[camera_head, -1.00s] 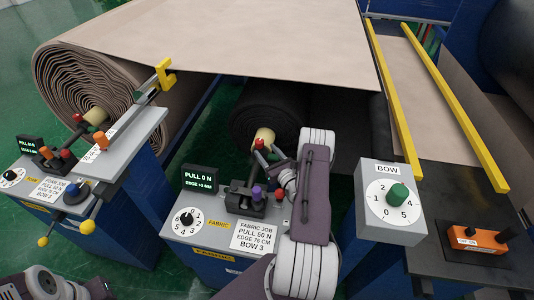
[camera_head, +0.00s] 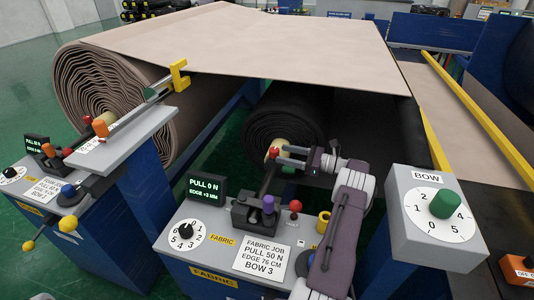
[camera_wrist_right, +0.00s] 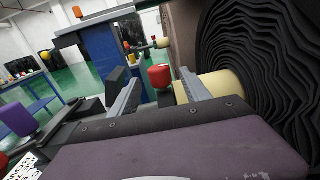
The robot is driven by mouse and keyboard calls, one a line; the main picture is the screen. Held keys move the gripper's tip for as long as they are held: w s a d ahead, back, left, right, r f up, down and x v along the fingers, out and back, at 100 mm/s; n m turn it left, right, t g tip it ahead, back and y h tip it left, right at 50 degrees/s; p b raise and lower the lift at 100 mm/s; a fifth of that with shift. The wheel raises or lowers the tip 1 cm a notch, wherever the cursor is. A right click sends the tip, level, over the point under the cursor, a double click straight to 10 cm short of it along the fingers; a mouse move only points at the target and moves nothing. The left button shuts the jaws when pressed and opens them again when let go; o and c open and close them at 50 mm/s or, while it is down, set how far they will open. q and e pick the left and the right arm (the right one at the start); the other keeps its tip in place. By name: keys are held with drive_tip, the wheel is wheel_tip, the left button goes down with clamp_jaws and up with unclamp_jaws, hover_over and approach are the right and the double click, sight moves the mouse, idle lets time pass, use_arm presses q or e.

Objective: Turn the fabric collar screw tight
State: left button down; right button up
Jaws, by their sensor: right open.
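The fabric collar screw has a red head (camera_head: 273,152) and sits by the pale core (camera_head: 285,150) of the dark fabric roll (camera_head: 272,122). The red head also shows in the right wrist view (camera_wrist_right: 159,77), between my two fingers. My right gripper (camera_head: 284,156) is open, with its fingertips around or just beside the red head. In the wrist view a gap shows between the head and each finger (camera_wrist_right: 160,92), so I see no grip. The pale core (camera_wrist_right: 220,85) lies just right of the right finger. My left gripper is out of view.
The BOW box (camera_head: 432,220) stands right of my right arm. A second stand (camera_head: 45,200) is at left.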

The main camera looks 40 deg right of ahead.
drive_tip(key=x, duration=0.7)
drive_tip(key=shift+w+a+p, duration=0.2)
drive_tip(key=shift+w+p, duration=0.1)
